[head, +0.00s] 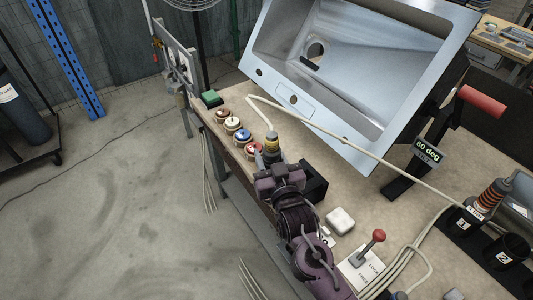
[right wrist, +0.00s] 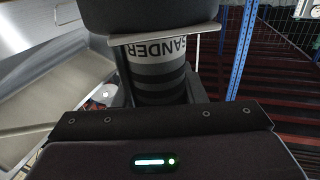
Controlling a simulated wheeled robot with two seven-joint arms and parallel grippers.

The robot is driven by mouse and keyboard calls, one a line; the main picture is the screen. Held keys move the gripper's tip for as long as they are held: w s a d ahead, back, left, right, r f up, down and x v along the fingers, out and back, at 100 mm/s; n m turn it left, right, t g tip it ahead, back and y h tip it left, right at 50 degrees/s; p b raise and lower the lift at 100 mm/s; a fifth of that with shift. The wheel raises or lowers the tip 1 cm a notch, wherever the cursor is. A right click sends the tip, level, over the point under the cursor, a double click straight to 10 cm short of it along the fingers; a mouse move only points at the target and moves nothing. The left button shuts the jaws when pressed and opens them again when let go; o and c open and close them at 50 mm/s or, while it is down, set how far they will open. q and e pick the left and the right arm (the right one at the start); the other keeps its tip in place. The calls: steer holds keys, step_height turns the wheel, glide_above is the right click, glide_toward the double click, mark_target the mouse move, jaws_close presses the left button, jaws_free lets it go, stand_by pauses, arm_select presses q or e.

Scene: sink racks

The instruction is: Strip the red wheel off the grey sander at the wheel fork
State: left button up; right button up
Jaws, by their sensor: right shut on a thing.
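My right gripper (head: 270,166) is shut on the grey sander, above the near-left edge of the bench. The sander shows a brass-yellow collar (head: 271,143) with a pale hose at its top. In the right wrist view, the sander's dark banded body (right wrist: 160,75) carries an upside-down SANDER label and stands between the jaws. A red wheel (head: 252,149) shows just left of the sander, at the end of a row of coloured wheels. I cannot tell whether it is on the sander. The wheel fork cannot be made out. My left gripper is out of view.
A tilted steel sink (head: 345,80) stands behind. The hose (head: 350,147) crosses the bench. A black box (head: 313,184) and a red-knobbed lever (head: 378,236) stand right of my arm.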

steer(key=f, duration=0.1)
steer(key=f+b, duration=0.1)
steer(key=shift+w+d+f+b, duration=0.25)
steer(key=shift+d+f+b, duration=0.05)
steer(key=shift+d+f, duration=0.1)
steer(key=shift+w+d+r+p, duration=0.3)
steer(key=shift+r+p, duration=0.05)
steer(key=shift+w+d+f, duration=0.1)
steer(key=shift+w+d, duration=0.65)
steer(key=shift+d, duration=0.25)
steer(key=shift+p, duration=0.75)
steer(key=shift+d, duration=0.1)
steer(key=w+d, duration=0.4)
steer(key=d, duration=0.2)
steer(key=shift+w, duration=0.15)
stand_by(1.1)
steer(key=shift+r+p, duration=0.5)
steer(key=shift+r, duration=0.2)
stand_by(0.7)
